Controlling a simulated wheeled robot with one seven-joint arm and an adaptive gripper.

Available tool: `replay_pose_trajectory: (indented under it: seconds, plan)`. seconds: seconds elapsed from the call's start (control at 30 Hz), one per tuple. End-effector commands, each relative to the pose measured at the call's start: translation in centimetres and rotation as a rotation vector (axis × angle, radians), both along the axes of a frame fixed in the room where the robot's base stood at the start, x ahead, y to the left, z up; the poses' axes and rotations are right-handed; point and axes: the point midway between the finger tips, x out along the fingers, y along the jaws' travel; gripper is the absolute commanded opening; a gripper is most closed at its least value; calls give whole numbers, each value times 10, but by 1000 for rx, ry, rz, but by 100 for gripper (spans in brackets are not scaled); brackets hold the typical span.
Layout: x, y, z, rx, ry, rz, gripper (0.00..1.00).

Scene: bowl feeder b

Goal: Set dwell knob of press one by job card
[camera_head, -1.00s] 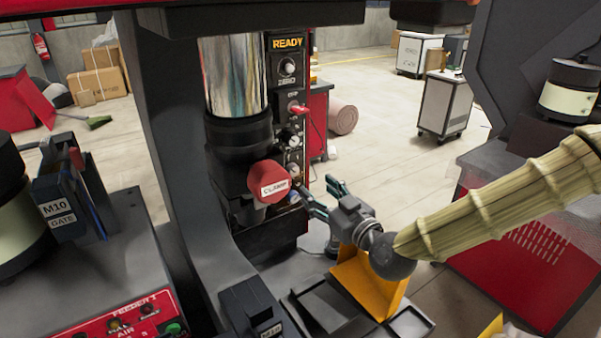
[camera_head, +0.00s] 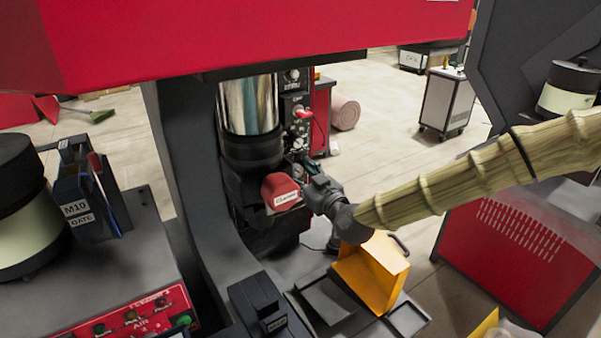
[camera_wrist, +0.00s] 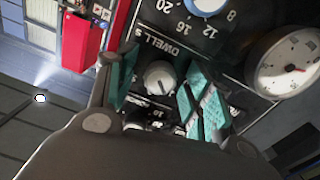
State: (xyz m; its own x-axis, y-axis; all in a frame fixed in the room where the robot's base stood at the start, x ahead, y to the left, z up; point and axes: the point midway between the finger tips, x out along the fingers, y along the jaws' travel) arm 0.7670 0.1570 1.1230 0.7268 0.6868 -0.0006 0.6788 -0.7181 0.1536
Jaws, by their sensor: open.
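The control panel of the press (camera_head: 297,108) stands beside the shiny press column. In the wrist view, a "DWELL S" label lies between a blue-rimmed white knob (camera_wrist: 207,4), with numbers from 8 to 20 beside it, and a smaller grey knob (camera_wrist: 160,77). I cannot tell which knob the label belongs to. My gripper (camera_wrist: 162,92) is open, its teal-padded fingers on either side of the grey knob in that view; contact cannot be told. In the head view my gripper (camera_head: 309,170) is at the panel's lower part, fingertips partly hidden. No job card is readable.
A red block (camera_head: 281,188) with a white label sits just left of my gripper. A round gauge (camera_wrist: 284,62) is right of the fingers in the wrist view. A yellow bracket (camera_head: 372,270) and dark trays lie below my arm. A red beam (camera_head: 240,40) spans above.

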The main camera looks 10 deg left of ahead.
Motion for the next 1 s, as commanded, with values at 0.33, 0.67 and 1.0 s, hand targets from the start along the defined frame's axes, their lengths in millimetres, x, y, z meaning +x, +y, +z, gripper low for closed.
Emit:
replay_pose_trajectory:
  seconds: [0.33,0.67,1.0]
  plan:
    - [0,0,0,0,0,0,18]
    - [0,-1,0,10,10,0,5]
    - [0,-1,-3,130,128,-2,5]
